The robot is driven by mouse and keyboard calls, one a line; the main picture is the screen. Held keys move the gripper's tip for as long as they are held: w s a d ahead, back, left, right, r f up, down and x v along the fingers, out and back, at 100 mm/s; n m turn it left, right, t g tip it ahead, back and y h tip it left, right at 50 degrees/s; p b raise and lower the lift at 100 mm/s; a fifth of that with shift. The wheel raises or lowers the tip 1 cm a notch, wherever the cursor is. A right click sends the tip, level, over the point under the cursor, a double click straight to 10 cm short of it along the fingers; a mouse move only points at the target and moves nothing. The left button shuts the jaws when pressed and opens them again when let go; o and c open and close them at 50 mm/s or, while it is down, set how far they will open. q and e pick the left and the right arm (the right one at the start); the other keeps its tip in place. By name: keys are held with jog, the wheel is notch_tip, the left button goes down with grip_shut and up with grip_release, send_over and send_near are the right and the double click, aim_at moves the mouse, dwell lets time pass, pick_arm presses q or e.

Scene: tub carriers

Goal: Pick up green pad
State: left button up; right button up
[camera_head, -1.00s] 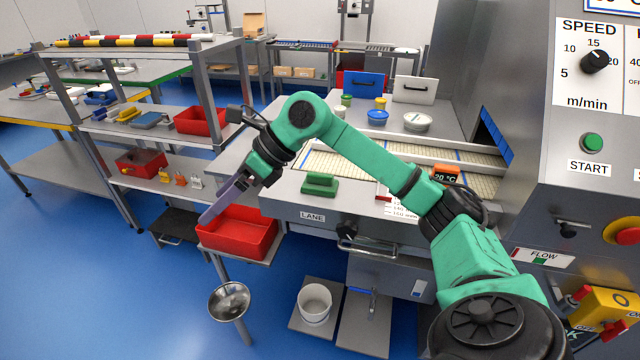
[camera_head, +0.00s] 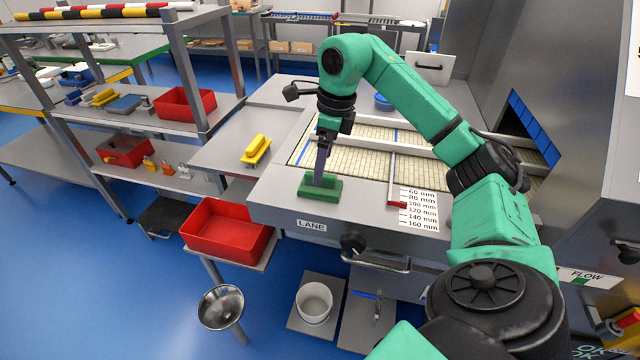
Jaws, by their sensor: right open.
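The green pad (camera_head: 305,188), a flat base with a raised block on top, lies near the front edge of the steel counter, above the LANE label. My right gripper (camera_head: 319,181) points down over it from above, with its fingers open. The fingertips are at the raised block and hide part of it. I cannot tell whether they touch it. My left gripper is not in view.
A yellow pad (camera_head: 256,149) lies on the steel top to the left. A beige slatted lane (camera_head: 350,160) is behind the green pad, and a millimetre scale card (camera_head: 419,210) is to its right. A red bin (camera_head: 228,232) stands lower left.

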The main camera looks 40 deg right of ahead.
aim_at(321, 186)
jog(key=f, duration=0.2)
jog(key=w+f, duration=0.1)
jog(key=shift+d, duration=0.4)
jog(key=f, duration=0.2)
jog(key=p, duration=0.1)
jog(key=shift+a+f, duration=0.25)
jog(key=shift+f, duration=0.15)
jog(key=shift+a+f, duration=0.15)
jog(key=shift+f, duration=0.15)
jog(key=shift+w, duration=0.1)
jog(key=c, duration=1.2)
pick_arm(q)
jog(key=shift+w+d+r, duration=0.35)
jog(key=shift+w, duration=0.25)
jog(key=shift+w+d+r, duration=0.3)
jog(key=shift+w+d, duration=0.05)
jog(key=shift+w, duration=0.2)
pick_arm(e)
jog(key=shift+c, duration=0.2)
jog(key=shift+r, duration=0.1)
